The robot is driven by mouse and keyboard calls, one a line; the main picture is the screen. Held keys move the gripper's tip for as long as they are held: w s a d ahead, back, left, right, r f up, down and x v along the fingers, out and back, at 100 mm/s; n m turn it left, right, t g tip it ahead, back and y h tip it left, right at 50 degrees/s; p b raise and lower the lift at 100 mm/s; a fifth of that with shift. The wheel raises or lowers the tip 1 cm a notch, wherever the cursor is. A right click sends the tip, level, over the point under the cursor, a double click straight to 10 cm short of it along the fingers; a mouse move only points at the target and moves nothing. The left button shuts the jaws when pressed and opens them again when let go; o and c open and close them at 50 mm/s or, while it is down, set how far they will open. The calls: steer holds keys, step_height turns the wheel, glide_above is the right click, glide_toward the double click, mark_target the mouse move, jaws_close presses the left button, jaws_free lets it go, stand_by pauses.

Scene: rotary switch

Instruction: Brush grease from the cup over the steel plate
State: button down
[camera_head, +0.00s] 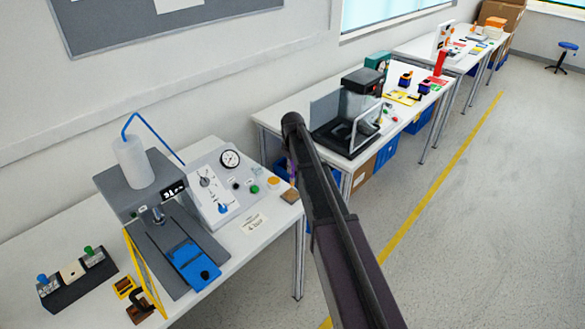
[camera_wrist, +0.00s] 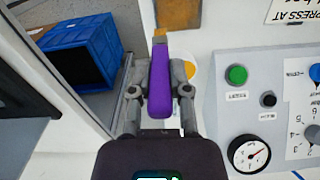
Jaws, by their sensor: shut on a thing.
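My gripper (camera_wrist: 160,88) is shut on the purple handle of a brush (camera_wrist: 160,75). The brush's narrow end points to the top of the wrist view, near a brownish plate (camera_wrist: 178,14) that appears to be the steel plate. I cannot tell whether the bristles touch it. A cup with yellow-orange contents (camera_wrist: 193,68) is partly hidden behind a finger. In the head view, the cup (camera_head: 273,183) and plate (camera_head: 290,196) lie at the near bench's right end. There my arm hides most of the gripper and brush.
A grey panel (camera_wrist: 225,110) with a green button, black knob and gauge stands beside the cup. A press (camera_head: 150,200) stands farther left on the bench. A blue crate (camera_wrist: 80,50) is below, past the bench edge. Another bench (camera_head: 270,122) stands beyond.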

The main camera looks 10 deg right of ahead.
steer(key=shift+f+b, duration=1)
stand_by(1.1)
steer(key=shift+s+a+r, duration=0.1)
steer(key=shift+s+a, duration=0.7)
steer(key=shift+a, duration=0.2)
steer(key=shift+s+a+r, duration=0.1)
steer(key=shift+s+a, duration=0.65)
steer(key=shift+a, duration=0.25)
steer(key=shift+w+f, duration=0.1)
steer(key=shift+w+d, duration=0.75)
steer(key=shift+d, duration=0.25)
steer(key=shift+w+d, duration=0.7)
steer(key=shift+d, duration=0.3)
steer(key=shift+s+a, duration=0.1)
steer(key=shift+s+a, duration=0.75)
steer(key=shift+a, duration=0.25)
steer(key=shift+s+a, duration=0.7)
steer(key=shift+a, duration=0.3)
